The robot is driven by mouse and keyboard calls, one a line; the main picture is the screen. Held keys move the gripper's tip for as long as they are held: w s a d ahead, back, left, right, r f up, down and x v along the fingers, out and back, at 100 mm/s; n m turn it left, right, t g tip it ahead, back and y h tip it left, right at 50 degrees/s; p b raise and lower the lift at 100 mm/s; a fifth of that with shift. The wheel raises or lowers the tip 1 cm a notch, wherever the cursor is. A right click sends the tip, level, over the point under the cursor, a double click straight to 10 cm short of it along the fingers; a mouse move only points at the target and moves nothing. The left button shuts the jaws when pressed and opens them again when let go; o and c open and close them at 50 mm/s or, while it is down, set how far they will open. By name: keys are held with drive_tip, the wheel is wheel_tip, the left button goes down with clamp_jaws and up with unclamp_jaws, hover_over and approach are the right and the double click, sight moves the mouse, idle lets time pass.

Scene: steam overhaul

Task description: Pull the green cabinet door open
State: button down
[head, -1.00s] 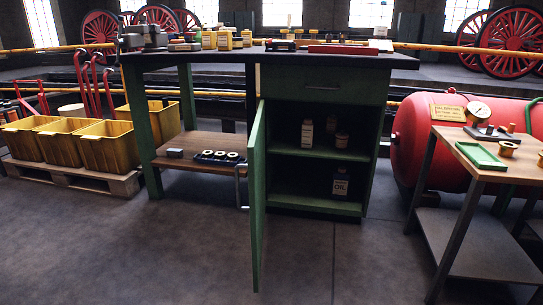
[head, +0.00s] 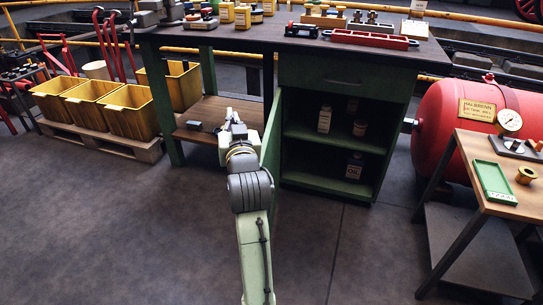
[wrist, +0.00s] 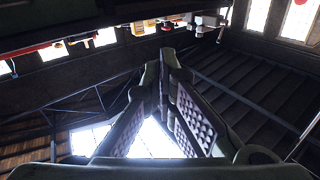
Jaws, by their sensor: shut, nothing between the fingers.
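The green cabinet door (head: 271,138) stands open in the head view, hinged at the left of the cabinet and seen nearly edge-on. It swings out toward me, and my arm hides its lower front part. The open green cabinet (head: 336,187) shows two shelf spaces with bottles and tins. My gripper (head: 231,114) is on the left, outer side of the door, near the bench's lower shelf. In the wrist view the two fingers of my gripper (wrist: 168,58) meet at the tips with nothing between them. I cannot tell whether it touches the door; the handle is hidden.
The workbench top (head: 270,42) overhangs the cabinet and carries tins and tools. Yellow bins (head: 128,113) stand on a pallet at left. A red tank (head: 450,115) and a side table (head: 465,165) stand at right. The floor before the cabinet is clear.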

drive_tip(key=w+d+f+m+g+h+p, duration=0.1)
drive_tip(key=w+d+f+m+g+p, duration=0.15)
drive_tip(key=d+f, duration=0.6)
drive_tip(key=s+d+f+m+g+y, duration=0.1)
drive_tip(key=s+d+f+m+y, duration=0.7)
drive_tip(key=d+f+m, duration=0.3)
drive_tip(key=n+b, duration=0.1)
drive_tip(key=b, duration=0.1)
approach(264, 167)
drive_tip(key=w+d, duration=0.2)
drive_tip(key=w, duration=0.1)
drive_tip(key=shift+w+a+f+p, duration=0.1)
drive_tip(key=shift+w+a+p, duration=0.15)
drive_tip(key=shift+a, duration=0.55)
drive_tip(key=shift+w+a+f+p, duration=0.1)
drive_tip(key=shift+w+a, duration=0.1)
drive_tip(key=shift+a, duration=0.6)
drive_tip(key=shift+w+a+f+p, duration=0.1)
drive_tip(key=shift+w+a+p, duration=0.15)
drive_tip(key=shift+a, duration=0.55)
